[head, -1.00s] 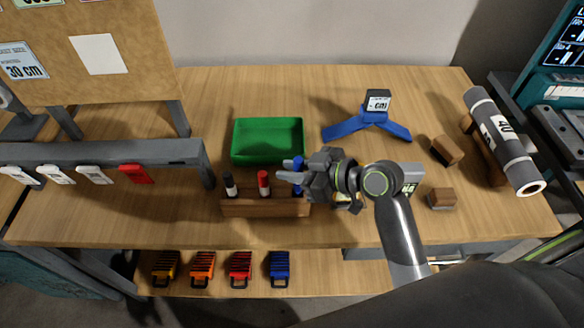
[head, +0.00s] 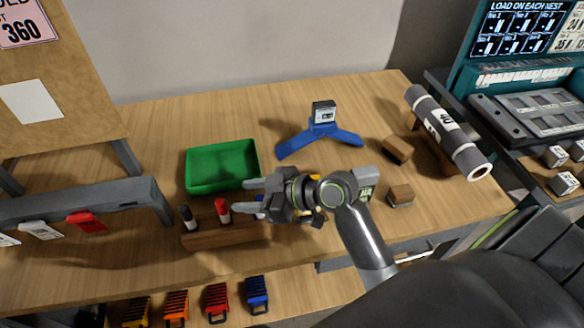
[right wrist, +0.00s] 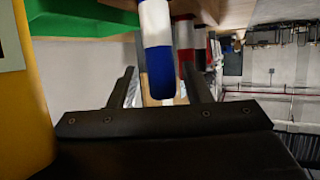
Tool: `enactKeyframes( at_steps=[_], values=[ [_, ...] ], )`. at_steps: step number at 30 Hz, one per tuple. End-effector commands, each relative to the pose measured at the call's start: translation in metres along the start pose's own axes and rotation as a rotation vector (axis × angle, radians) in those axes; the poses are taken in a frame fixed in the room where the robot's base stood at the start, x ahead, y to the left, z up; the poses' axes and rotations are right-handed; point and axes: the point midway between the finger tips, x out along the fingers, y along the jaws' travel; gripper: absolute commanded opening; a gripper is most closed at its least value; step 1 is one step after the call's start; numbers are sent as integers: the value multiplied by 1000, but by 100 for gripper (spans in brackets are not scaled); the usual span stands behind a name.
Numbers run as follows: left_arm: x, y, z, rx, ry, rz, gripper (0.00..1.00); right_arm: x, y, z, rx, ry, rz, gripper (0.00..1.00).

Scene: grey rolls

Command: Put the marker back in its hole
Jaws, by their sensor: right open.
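A wooden block holder (head: 225,235) stands near the table's front edge with a black marker (head: 187,217) and a red marker (head: 222,210) upright in it. A blue marker (head: 259,207) is at the holder's right end, mostly covered by my right gripper (head: 243,197). In the right wrist view the blue-and-white marker (right wrist: 158,50) is between the two open fingers (right wrist: 158,68), with a gap on each side. Its far end and its hole are hidden, so I cannot tell how it sits. My left gripper is not in view.
A green tray (head: 221,184) is just behind the holder. A blue stand (head: 319,140), small brown blocks (head: 397,150) and a grey roll (head: 447,132) lie to the right. A grey rail with tags (head: 86,222) is at left.

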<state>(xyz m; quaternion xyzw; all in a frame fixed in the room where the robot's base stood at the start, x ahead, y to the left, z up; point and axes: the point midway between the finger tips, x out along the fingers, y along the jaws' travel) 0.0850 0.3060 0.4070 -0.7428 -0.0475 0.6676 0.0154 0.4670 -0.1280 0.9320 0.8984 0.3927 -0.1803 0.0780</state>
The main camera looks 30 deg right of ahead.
Motion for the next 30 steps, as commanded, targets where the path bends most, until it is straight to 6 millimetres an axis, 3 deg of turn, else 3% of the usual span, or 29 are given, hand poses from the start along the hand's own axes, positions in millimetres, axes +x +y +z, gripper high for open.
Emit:
enactKeyframes(
  at_steps=[5, 15, 30],
  values=[
    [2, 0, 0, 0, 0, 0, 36, -12, 1, 3, 0, -6, 2, 44],
    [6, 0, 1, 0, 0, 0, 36, -58, 0, 2, -4, -6, 1, 44],
    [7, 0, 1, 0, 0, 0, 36, -111, 0, 2, -4, -6, 1, 44]
  ],
)
